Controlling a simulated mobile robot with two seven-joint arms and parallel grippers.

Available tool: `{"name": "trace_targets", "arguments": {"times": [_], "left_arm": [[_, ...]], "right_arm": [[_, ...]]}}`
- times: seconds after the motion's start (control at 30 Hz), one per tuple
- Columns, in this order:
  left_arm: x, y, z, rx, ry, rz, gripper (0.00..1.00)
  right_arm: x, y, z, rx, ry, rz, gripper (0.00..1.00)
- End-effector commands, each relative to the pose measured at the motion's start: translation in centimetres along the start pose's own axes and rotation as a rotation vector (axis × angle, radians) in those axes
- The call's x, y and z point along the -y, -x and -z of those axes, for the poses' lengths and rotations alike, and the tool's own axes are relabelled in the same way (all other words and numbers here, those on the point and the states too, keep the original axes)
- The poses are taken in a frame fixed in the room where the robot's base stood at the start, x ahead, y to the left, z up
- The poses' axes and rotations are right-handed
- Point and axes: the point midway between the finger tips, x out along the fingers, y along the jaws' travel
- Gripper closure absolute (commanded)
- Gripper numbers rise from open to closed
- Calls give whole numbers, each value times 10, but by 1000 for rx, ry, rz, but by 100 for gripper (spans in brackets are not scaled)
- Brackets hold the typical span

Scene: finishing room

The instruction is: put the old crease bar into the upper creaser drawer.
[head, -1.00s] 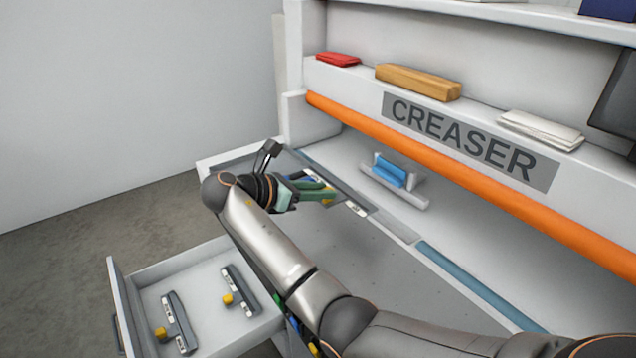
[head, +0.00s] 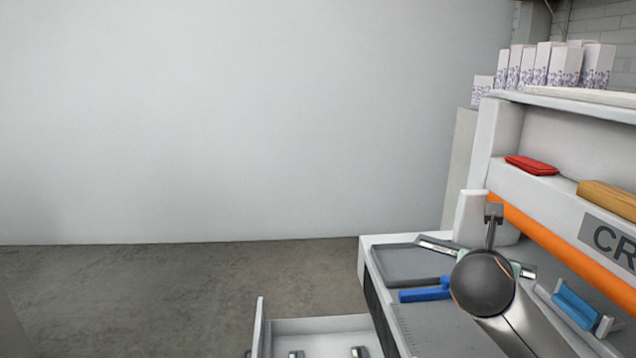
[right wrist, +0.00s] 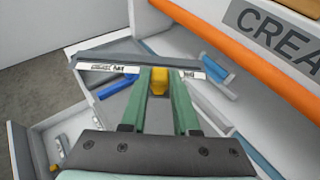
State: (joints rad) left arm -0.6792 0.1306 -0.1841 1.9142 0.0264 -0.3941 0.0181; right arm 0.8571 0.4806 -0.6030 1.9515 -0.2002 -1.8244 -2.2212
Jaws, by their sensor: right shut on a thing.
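A long grey crease bar (right wrist: 110,62) with white label strips and a yellow knob (right wrist: 156,78) lies across my right gripper (right wrist: 158,84) in the right wrist view. The green fingers are shut on the knob. In the head view my wrist hides the grip, and only the bar's ends (head: 436,246) show either side of it, above the creaser's table. A white drawer (head: 318,325) stands open at the bottom of the head view. Two bar ends (head: 360,352) show inside it. It also shows in the right wrist view (right wrist: 40,140). My left gripper is not in view.
A grey tray (head: 395,262) and a blue-handled tool (head: 422,294) are on the creaser table. A blue-and-grey holder (head: 575,305) lies on the bed under the orange rail (head: 560,250). Floor left of the drawer is clear.

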Motion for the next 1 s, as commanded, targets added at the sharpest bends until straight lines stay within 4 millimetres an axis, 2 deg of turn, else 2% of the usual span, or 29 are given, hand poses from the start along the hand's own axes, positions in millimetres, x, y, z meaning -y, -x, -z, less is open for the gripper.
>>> {"name": "trace_targets", "arguments": {"times": [0.2, 0.43, 0.6, 1.0], "left_arm": [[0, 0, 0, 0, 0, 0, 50], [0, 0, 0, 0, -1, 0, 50], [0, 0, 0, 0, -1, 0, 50], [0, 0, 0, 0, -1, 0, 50]], "right_arm": [[-18, 56, 26, 3, 131, -305, 100], [-24, 100, 60, -1, 211, -509, 100], [-25, 112, 68, 4, 232, -563, 100], [-26, 113, 71, -5, 226, -570, 100]]}}
